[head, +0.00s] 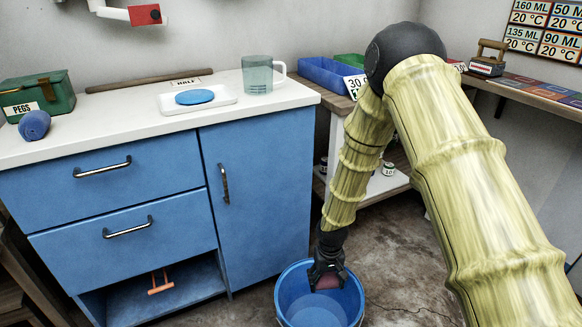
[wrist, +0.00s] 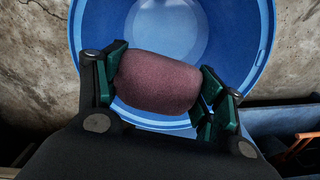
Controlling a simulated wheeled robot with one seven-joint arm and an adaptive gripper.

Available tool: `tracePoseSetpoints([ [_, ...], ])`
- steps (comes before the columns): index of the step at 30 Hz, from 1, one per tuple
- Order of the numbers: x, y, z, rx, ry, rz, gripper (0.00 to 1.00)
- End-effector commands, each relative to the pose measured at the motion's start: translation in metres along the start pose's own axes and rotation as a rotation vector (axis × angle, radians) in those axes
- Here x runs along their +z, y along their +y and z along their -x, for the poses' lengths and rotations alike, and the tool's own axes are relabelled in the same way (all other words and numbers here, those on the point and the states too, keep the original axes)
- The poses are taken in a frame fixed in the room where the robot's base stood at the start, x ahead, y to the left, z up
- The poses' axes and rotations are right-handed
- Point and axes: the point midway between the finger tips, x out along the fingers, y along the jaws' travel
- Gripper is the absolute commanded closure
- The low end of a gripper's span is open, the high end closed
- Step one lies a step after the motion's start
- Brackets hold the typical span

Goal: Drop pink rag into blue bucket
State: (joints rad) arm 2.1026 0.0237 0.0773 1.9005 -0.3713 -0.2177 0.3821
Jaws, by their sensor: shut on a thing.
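The pink rag (wrist: 158,82) is a rolled, dusky pink bundle. My gripper (head: 328,275) is shut on it, with green finger pads on both ends of the roll in the wrist view (wrist: 160,88). The blue bucket (head: 290,305) stands on the floor in front of the blue cabinet. In the head view my gripper and the rag (head: 328,283) are at the bucket's opening, near its far rim. In the wrist view the bucket's open inside (wrist: 205,25) lies behind the rag. The exact height of the rag relative to the rim cannot be told.
A blue cabinet (head: 255,190) with a white top stands to the left. On it are a blue roll (head: 34,125), a green pegs box (head: 38,97), a white tray (head: 225,96) and a clear jug (head: 257,75). Bare floor (head: 410,285) lies right of the bucket.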

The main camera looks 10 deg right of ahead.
Motion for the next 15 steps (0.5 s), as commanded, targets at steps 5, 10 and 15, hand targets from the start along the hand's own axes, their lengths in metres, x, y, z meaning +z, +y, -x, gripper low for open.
tracePoseSetpoints([
  [5,0.0,0.0,-0.019,0.0,0.0,0.001,0.51],
  [10,0.0,0.0,-0.035,-0.001,0.0,0.0,0.51],
  [15,0.0,0.0,-0.047,0.0,0.0,0.0,0.51],
])
